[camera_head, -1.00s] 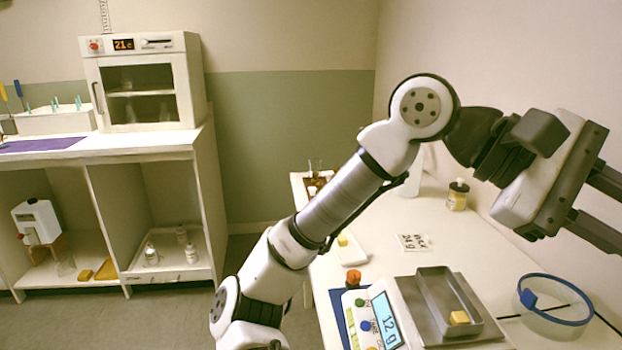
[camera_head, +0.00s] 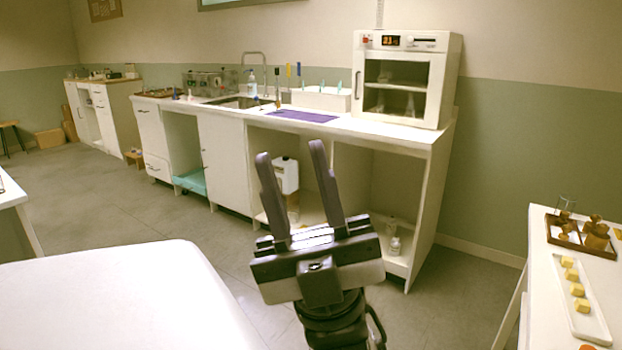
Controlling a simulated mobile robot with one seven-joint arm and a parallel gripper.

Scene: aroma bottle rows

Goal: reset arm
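My gripper (camera_head: 291,158) stands in the middle of the view, its two dark fingers pointing up and away. The fingers are spread apart with nothing between them. My arm runs down from it to the bottom edge of the picture. The gripper is in the open air and appears to touch nothing. Behind it are the open shelves of the long lab bench (camera_head: 265,122).
A white table (camera_head: 120,300) fills the lower left. At right, another table holds a white tray (camera_head: 590,322) of yellow blocks and a brown tray (camera_head: 600,248) with small brown items. An oven-like cabinet (camera_head: 405,80) stands on the bench. Floor (camera_head: 180,215) shows between.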

